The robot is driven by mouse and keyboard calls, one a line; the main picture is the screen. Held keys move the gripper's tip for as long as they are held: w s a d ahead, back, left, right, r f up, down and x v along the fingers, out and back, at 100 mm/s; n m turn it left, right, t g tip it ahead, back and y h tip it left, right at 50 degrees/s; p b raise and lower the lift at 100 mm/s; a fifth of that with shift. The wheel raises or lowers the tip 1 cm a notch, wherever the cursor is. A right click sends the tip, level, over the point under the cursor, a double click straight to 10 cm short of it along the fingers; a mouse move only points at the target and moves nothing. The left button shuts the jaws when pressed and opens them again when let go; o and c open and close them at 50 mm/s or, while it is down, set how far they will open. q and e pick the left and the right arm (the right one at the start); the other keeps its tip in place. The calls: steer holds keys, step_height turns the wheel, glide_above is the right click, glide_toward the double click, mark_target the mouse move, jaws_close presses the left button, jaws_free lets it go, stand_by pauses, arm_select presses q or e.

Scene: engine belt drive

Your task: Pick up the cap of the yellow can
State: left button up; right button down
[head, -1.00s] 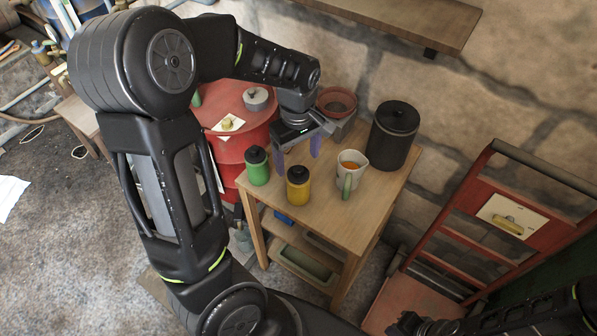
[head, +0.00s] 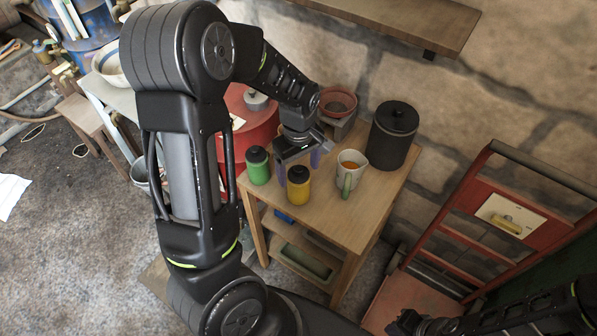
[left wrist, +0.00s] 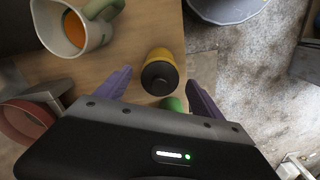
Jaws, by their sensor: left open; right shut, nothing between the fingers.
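The yellow can (head: 298,190) stands upright on the wooden table, with its black cap (head: 299,174) on top. In the left wrist view the black cap (left wrist: 160,77) on the yellow can (left wrist: 158,54) shows between and beyond the fingertips. My left gripper (head: 298,165) is open and empty, pointing down just behind the can in the head view. Its purple fingers also show in the left wrist view (left wrist: 160,85), not touching the cap. My right arm shows at the lower right of the head view; its gripper (head: 408,322) is dark, low and empty near the bottom edge.
A green can (head: 258,170) with a black cap stands left of the yellow one. A cup with orange contents (head: 350,170) and a black canister (head: 393,135) stand to the right. A red bowl (head: 337,102) is behind. The table (head: 335,215) front is bare.

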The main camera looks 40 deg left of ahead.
mark_target(298, 168)
stand_by(0.3)
arm_select(q)
steer(key=c, duration=1.4)
steer(key=shift+r, duration=0.15)
step_height(298, 168, up, 10)
steer(key=shift+f+b, duration=0.1)
steer(key=shift+b, duration=0.35)
